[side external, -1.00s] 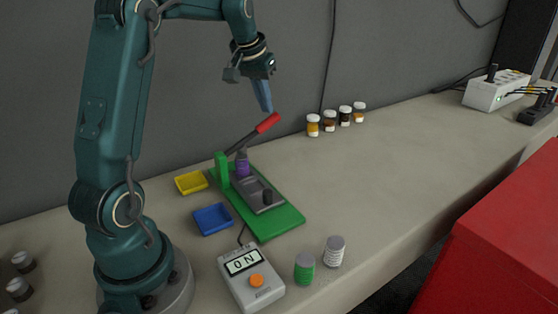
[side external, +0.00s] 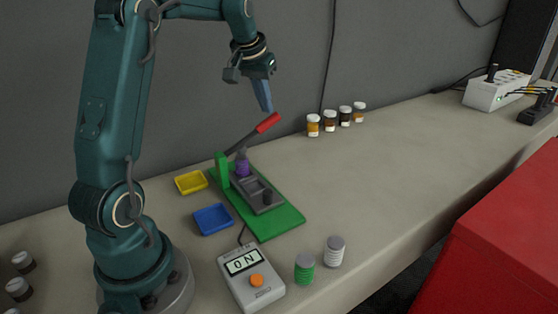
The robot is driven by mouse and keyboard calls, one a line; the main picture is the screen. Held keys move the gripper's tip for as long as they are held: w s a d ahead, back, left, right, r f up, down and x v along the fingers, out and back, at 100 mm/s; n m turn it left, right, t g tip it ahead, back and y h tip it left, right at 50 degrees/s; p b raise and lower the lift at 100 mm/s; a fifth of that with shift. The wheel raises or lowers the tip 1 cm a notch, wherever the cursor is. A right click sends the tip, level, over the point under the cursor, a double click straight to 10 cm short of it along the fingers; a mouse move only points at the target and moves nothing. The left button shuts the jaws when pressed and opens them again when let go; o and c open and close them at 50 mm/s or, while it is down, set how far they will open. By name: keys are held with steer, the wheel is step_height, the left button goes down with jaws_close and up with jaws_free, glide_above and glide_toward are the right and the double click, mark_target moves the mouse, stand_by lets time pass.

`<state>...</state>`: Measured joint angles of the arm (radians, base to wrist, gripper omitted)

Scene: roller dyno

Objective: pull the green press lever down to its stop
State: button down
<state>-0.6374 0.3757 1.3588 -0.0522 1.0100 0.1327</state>
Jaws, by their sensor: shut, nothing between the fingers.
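The green press (side external: 277,221) stands on the bench, with a green base plate and a green upright post. Its lever (side external: 242,142) is a dark rod with a red grip (side external: 268,123) at the end, and it slants up to the right. A purple part (side external: 242,167) sits under the lever, beside the post. A grey block with a dark knob lies on the base. My gripper (side external: 265,105) is shut and empty, pointing down just above the red grip. I cannot tell whether its tips touch the grip.
A yellow tray (side external: 191,182) and a blue tray (side external: 213,219) lie left of the press. A meter reading "0 N" (side external: 251,278), a green can (side external: 305,268) and a grey can (side external: 334,251) stand in front. Several jars (side external: 330,121) line the wall. Bench right of the press is clear.

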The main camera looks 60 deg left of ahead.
mark_target(268, 119)
steer(key=shift+f, duration=0.15)
stand_by(0.5)
steer(key=shift+w+f, duration=0.2)
steer(key=shift+f, duration=1.65)
steer(key=shift+w+f, duration=0.15)
steer(key=shift+f, duration=1.55)
